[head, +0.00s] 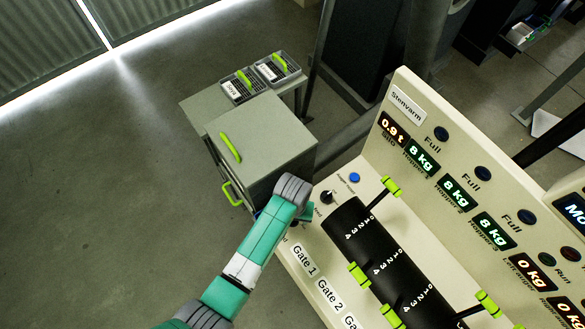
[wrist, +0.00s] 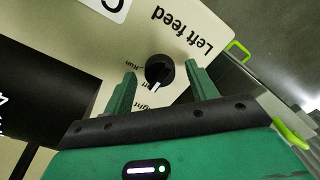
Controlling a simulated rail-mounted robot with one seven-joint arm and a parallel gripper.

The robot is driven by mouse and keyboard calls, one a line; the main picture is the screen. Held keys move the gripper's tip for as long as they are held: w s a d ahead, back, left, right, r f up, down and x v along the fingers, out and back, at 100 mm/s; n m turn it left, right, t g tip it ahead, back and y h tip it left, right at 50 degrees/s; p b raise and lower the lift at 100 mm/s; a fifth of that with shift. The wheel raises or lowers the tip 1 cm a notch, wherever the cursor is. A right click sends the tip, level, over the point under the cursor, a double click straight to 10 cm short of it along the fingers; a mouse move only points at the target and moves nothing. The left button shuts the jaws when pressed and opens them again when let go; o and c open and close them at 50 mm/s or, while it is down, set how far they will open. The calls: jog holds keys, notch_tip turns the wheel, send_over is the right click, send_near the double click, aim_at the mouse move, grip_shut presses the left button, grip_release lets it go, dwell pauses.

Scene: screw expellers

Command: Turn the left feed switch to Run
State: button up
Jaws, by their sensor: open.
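The left feed switch is a round black knob (wrist: 159,69) on the cream panel in the wrist view, under the printed name "Left feed" (wrist: 194,33), which appears upside down. Its white pointer mark faces down in the picture, toward small lettering partly covered by the knob and a finger. The "Run" mark (wrist: 133,63) is to the knob's left, beside a fingertip. My gripper (wrist: 161,68) is open, one green finger on each side of the knob; whether they touch it I cannot tell. In the head view my arm hides this switch and the fingertips.
Another black knob (head: 327,197) and a blue button (head: 354,178) are on the panel right of my wrist. A black drum (head: 372,245) with green-handled levers lies beyond. A grey cabinet (head: 262,150) with green handles stands close behind my wrist.

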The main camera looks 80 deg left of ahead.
jog(key=shift+f, duration=0.2)
jog(key=c, duration=1)
jog(key=shift+r, duration=0.1)
jog(key=shift+r+m+p, duration=0.1)
jog(key=shift+m+p, duration=0.85)
jog(key=shift+m, duration=0.25)
jog(key=m+p, duration=0.1)
jog(key=m, duration=0.2)
jog(key=shift+m+p, duration=0.3)
jog(key=shift+p, duration=0.1)
jog(key=m+p, duration=0.1)
jog(key=m, duration=0.4)
jog(key=shift+m+p, duration=0.3)
jog(key=shift+p, duration=0.05)
jog(key=shift+m, duration=0.3)
